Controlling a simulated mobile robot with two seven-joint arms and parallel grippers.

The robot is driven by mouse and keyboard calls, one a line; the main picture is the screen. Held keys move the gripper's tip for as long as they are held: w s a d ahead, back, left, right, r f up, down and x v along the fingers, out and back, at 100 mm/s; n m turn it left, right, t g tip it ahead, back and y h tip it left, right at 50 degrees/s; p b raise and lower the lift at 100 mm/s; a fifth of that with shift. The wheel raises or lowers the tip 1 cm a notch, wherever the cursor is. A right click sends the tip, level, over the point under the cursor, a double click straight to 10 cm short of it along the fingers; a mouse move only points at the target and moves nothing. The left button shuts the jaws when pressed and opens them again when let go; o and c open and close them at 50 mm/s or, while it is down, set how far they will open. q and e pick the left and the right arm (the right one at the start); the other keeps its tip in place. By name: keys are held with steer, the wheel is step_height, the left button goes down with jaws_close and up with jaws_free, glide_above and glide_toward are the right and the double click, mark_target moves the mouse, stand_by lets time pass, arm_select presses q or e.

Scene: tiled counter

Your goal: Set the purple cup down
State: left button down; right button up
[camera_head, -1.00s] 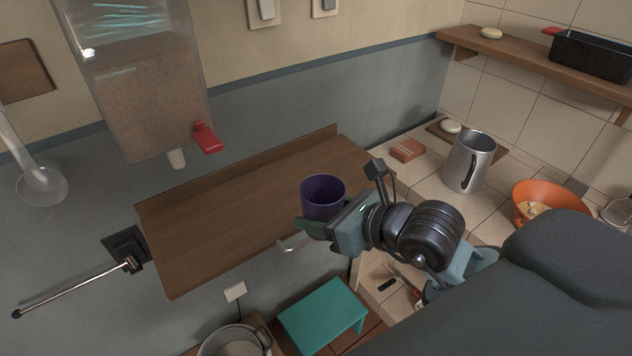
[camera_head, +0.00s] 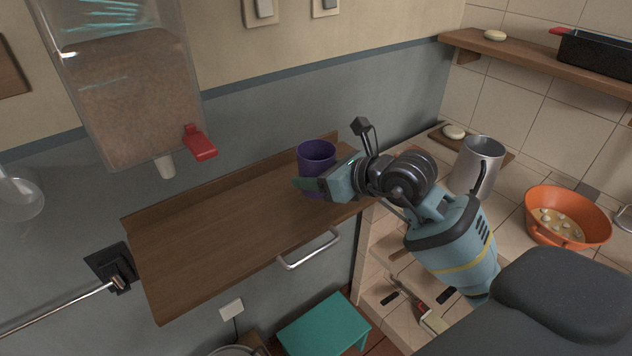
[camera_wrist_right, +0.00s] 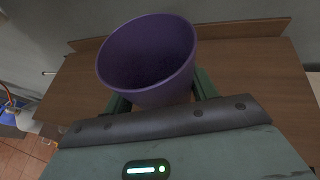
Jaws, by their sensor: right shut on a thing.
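The purple cup (camera_head: 316,156) is upright at the right end of the brown wooden shelf (camera_head: 215,215). My right gripper (camera_head: 312,186) is shut on the cup from the front right. In the right wrist view the cup (camera_wrist_right: 148,62) stands between the green fingers, with its open mouth toward the camera and the shelf (camera_wrist_right: 245,60) behind it. The gripper hides the cup's lower part, so I cannot tell whether its base touches the shelf. My left gripper does not show.
A clear dispenser with a red tap (camera_head: 199,143) hangs above the shelf's left part. A metal pitcher (camera_head: 478,165) and an orange bowl (camera_head: 567,216) stand on the tiled counter at right. A metal handle (camera_head: 308,250) juts below the shelf's front. The shelf's middle is bare.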

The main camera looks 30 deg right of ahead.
steer(key=shift+w+d, duration=0.35)
steer(key=shift+w, duration=0.4)
steer(key=shift+f, duration=1.8)
steer(key=shift+f, duration=0.25)
steer(key=o, duration=1.2)
steer(key=shift+r, duration=0.1)
steer(key=shift+o, duration=0.2)
steer(key=shift+s+r, duration=0.25)
steer(key=v, duration=1.1)
steer(key=shift+s+d, duration=0.2)
steer(key=shift+r, duration=0.1)
